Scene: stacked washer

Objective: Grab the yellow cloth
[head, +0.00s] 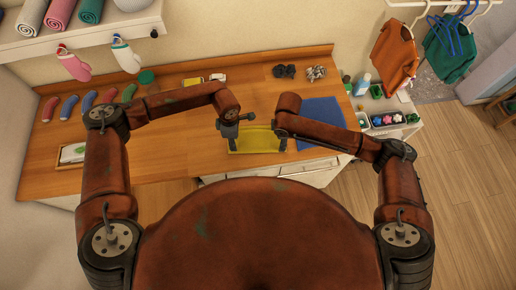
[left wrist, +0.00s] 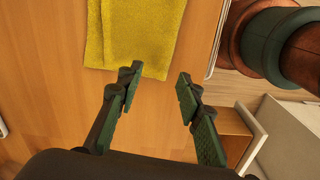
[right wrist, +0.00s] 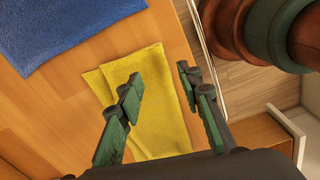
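The yellow cloth (head: 256,140) lies flat on the wooden counter near its front edge, between my two grippers. My left gripper (head: 231,145) is at the cloth's left end; in the left wrist view its fingers (left wrist: 158,90) are open and empty, with the yellow cloth (left wrist: 132,32) just beyond the left fingertip. My right gripper (head: 284,140) is at the cloth's right end; in the right wrist view its fingers (right wrist: 160,82) are open, over the yellow cloth (right wrist: 158,115). I cannot tell whether any fingertip touches the cloth.
A blue cloth (head: 321,121) lies right of the yellow one. Small dark items (head: 285,71) sit at the back. Open drawers (head: 300,176) jut out below the front edge.

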